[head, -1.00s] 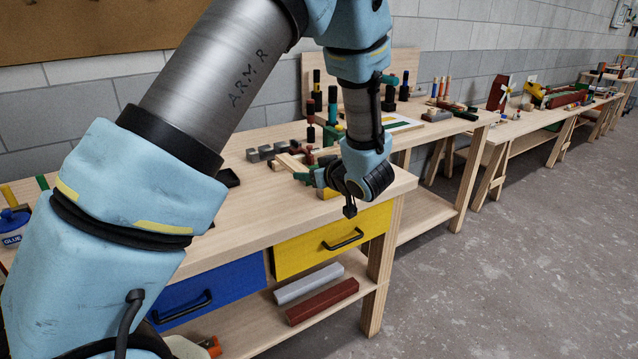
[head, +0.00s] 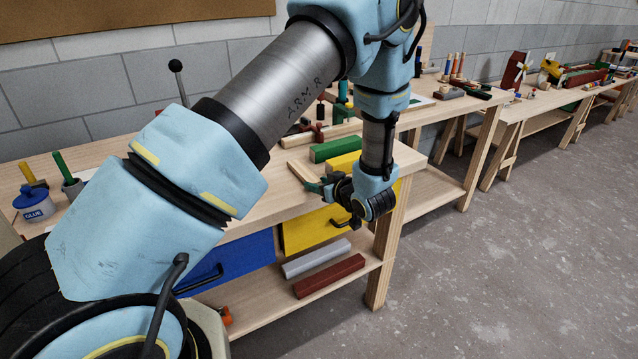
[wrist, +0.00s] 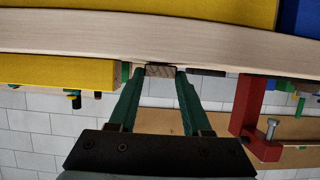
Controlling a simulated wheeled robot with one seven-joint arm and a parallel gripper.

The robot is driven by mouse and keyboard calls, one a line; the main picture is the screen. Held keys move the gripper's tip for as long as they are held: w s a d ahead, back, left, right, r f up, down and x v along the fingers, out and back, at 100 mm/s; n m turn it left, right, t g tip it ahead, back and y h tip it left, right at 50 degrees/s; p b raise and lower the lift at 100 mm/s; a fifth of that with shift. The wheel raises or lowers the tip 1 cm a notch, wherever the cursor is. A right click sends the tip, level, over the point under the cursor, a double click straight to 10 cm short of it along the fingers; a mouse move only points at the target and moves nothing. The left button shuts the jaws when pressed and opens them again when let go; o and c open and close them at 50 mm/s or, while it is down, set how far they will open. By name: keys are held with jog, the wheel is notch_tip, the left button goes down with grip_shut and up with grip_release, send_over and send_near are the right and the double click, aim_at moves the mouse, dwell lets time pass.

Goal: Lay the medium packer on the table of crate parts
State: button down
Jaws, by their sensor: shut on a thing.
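My gripper (head: 322,187) is at the front edge of the near workbench (head: 270,192), above the yellow drawer. In the wrist view its green fingers (wrist: 160,80) are shut on a small wooden piece (wrist: 160,71), whose end grain faces the camera. In the head view a narrow plain wooden strip (head: 302,171) runs back from the fingers, low over or on the bench top; I cannot tell which. It may be the medium packer, but no mark shows its size. I cannot tell which table is the one of crate parts.
A green batten (head: 338,148) and a yellow batten (head: 345,164) lie just behind my gripper. A red clamp part (wrist: 248,105) shows in the wrist view. The blue glue pot (head: 34,202) stands at left. More benches (head: 530,118) run along the wall; the floor at right (head: 490,270) is clear.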

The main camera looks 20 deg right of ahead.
jog(key=shift+f, duration=0.1)
jog(key=c, duration=0.8)
grip_release()
jog(key=shift+f, duration=0.1)
jog(key=o, duration=0.5)
jog(key=shift+c, duration=0.2)
jog(key=shift+r, duration=0.3)
jog(key=b+v, duration=0.2)
jog(key=v, duration=1)
jog(key=shift+b, duration=0.35)
